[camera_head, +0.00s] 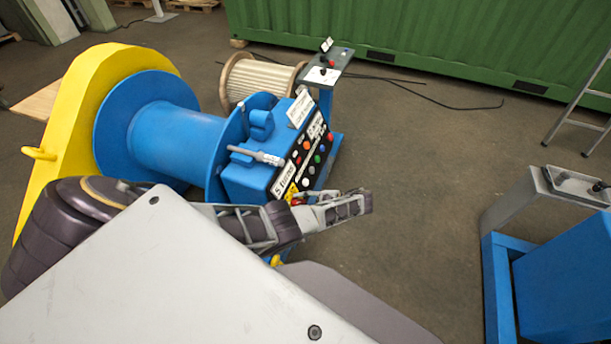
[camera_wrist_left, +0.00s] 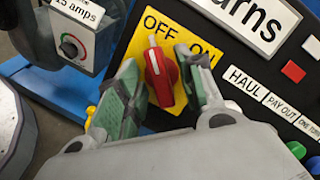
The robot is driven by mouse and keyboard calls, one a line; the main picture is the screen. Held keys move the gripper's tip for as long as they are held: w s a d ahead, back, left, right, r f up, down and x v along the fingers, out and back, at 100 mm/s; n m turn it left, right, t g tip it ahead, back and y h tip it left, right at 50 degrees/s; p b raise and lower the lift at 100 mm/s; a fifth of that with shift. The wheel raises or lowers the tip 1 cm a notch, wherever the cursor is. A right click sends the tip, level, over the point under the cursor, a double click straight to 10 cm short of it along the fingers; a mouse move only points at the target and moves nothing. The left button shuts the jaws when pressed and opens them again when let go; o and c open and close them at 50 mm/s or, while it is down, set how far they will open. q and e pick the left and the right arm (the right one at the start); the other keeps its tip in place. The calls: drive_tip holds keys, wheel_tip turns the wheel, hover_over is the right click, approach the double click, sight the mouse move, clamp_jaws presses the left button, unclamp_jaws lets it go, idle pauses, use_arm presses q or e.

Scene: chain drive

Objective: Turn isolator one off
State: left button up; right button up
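A red rotary isolator knob (camera_wrist_left: 162,75) sits on a yellow plate (camera_wrist_left: 180,32) marked OFF and ON in the left wrist view. The knob's upper end, with a white mark, lies just below the word OFF. My left gripper (camera_wrist_left: 160,92) is open, with one green-padded finger on each side of the knob. A gap shows by the left finger; whether the right finger touches is unclear. In the head view, my left gripper (camera_head: 345,208) is over the near end of the blue control box (camera_head: 245,182), hiding part of the panel. My right gripper is not in view.
A dial box marked amps (camera_wrist_left: 72,42) stands left of the plate. HAUL and PAY OUT labels and coloured buttons are to its right. A blue drum (camera_head: 175,140) with a yellow guard (camera_head: 85,105) stands behind. Open floor lies right of the control box.

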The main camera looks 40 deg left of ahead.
use_arm(q)
drive_tip(key=shift+m, duration=0.4)
